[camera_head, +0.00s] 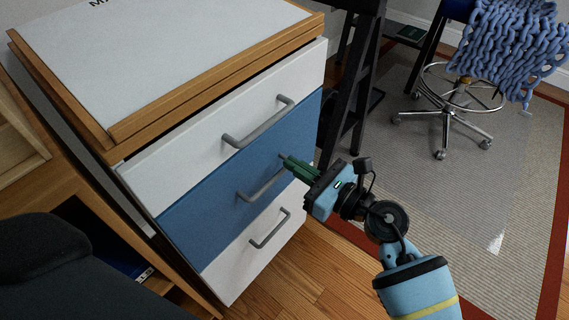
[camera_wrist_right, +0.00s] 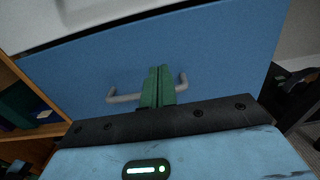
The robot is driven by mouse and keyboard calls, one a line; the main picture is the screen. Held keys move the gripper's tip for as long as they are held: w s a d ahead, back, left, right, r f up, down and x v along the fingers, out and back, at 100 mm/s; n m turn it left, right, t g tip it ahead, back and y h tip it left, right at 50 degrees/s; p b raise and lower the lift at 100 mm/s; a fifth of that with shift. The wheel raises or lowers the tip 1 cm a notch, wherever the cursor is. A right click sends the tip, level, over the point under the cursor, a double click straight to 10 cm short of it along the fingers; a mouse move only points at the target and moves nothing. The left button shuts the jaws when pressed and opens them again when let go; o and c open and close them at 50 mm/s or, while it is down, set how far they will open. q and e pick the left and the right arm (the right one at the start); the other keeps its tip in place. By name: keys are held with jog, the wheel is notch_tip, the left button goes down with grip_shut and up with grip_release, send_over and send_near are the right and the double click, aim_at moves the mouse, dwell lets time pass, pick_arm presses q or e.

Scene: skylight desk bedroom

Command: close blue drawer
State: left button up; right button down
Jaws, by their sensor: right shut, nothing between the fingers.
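The blue drawer (camera_head: 215,192) is the middle one of a cabinet, between two white drawer fronts. Its face looks about level with them in the head view; I cannot tell whether a small gap is left. Its grey bar handle (camera_head: 262,188) is partly covered by my right gripper (camera_head: 286,160). The green fingers are together with nothing between them, pointing at the blue front. In the right wrist view the closed fingers (camera_wrist_right: 158,78) are in front of the blue drawer (camera_wrist_right: 215,50), between the two ends of its handle (camera_wrist_right: 124,98). Contact cannot be told. My left gripper is out of view.
The white top drawer (camera_head: 190,158) and white bottom drawer (camera_head: 235,268) have similar handles. A wooden shelf unit (camera_head: 75,190) stands at left. A wheeled chair (camera_head: 470,95) with a blue knitted throw (camera_head: 515,45) stands on the rug (camera_head: 480,180). Wooden floor (camera_head: 325,270) is clear before the cabinet.

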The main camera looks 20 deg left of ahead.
jog(key=v, duration=0.9)
jog(key=shift+d+p, duration=0.35)
jog(key=shift+d, duration=0.1)
